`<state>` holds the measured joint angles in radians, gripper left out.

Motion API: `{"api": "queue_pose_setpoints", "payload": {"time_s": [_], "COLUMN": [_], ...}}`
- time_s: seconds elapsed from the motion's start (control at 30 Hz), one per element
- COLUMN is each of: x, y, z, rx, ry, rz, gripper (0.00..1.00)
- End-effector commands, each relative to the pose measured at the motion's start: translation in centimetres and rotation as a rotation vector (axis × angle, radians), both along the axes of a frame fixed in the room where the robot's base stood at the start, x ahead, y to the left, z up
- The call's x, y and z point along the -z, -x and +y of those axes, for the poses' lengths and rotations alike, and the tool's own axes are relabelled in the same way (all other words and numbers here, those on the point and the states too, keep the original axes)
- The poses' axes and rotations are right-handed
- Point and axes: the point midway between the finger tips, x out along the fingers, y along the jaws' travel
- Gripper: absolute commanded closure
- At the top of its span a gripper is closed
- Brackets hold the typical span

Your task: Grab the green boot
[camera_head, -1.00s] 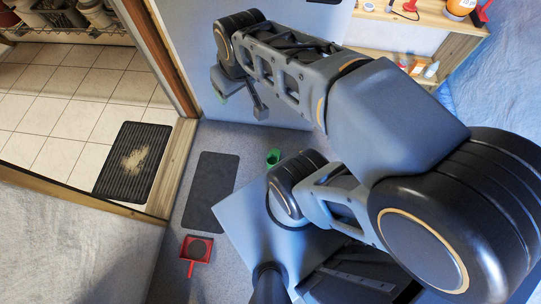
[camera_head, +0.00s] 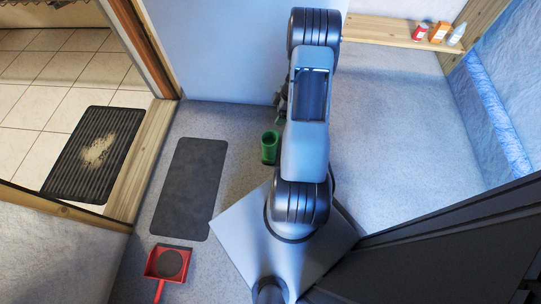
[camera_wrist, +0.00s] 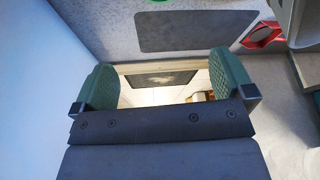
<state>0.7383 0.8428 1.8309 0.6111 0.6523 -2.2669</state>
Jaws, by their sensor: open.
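The green boot (camera_head: 269,148) stands on the grey floor in the head view, just left of my arm and right of the dark mat. Its opening faces up. My gripper (camera_wrist: 165,78) is open and empty in the wrist view, its two green pads wide apart. In the head view my gripper is mostly hidden behind my arm, with a dark part showing a little above the boot in the picture. I cannot tell the gap between them. In the wrist view the boot cannot be clearly made out.
A dark mat (camera_head: 189,188) and a red dustpan (camera_head: 166,263) lie on the floor to the left. A doorway with a striped doormat (camera_head: 94,153) is further left. A wooden shelf (camera_head: 390,31) with bottles is at the back right. The floor right of my arm is clear.

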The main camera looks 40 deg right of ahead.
Motion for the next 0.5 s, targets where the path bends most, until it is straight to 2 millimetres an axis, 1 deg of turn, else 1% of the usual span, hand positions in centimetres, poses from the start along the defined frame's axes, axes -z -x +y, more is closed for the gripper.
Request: {"api": "queue_pose_setpoints", "payload": {"time_s": [0.03, 0.1, 0.27, 0.5], "x": [3.3, 5.4, 8.6, 12.9], "y": [0.5, 1.0, 1.6, 1.1], "z": [-0.5, -1.0, -1.4, -0.1], "rx": [-0.013, -0.036, -0.067, -0.077], "ry": [-0.006, -0.009, -0.011, -0.012], "rz": [-0.005, -0.016, -0.03, -0.034], "gripper": [0.0, 0.0, 0.0, 0.0]}}
